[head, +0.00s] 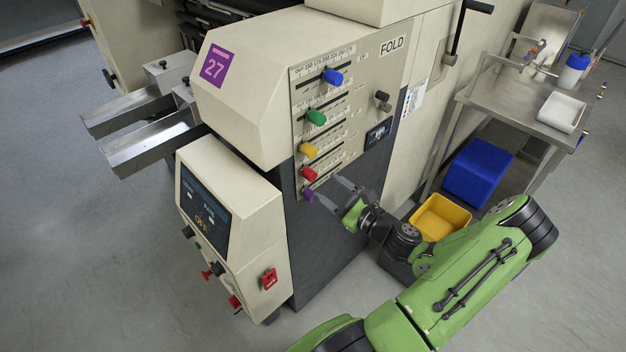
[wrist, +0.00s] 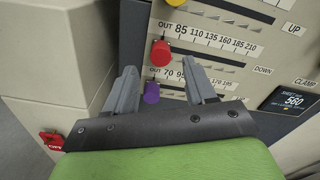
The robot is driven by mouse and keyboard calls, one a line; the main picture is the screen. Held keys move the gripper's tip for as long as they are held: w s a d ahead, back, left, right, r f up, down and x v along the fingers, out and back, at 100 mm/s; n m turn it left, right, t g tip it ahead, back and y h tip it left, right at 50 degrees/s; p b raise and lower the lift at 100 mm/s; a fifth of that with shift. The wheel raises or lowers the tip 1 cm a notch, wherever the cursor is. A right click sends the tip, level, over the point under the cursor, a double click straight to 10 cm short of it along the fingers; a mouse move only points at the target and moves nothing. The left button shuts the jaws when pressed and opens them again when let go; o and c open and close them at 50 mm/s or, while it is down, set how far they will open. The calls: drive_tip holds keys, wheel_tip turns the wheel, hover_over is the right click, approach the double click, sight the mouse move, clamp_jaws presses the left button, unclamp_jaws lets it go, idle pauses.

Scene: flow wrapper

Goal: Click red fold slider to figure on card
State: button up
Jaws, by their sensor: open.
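The red fold slider (head: 309,174) is on the panel marked FOLD, at the left end of its slot. In the wrist view, the red slider (wrist: 161,52) sits under OUT on a scale running 85 to 210. My gripper (head: 334,191) is open and empty in front of the panel's lower part. In the wrist view its fingertips (wrist: 159,72) point up, below the red slider and on either side of the purple slider (wrist: 151,92). I cannot tell whether they touch anything. A small white card (head: 416,97) hangs right of the panel; its writing is unreadable.
Yellow (head: 308,150), green (head: 316,117) and blue (head: 333,77) sliders sit above the red one. A display (wrist: 294,100) reads 580. A purple sign (head: 215,67) reads 27. A steel cart (head: 470,98) and a yellow bin (head: 440,217) stand to the right.

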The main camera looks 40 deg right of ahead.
sight(313, 177)
drive_tip(key=w, duration=0.6)
clamp_jaws()
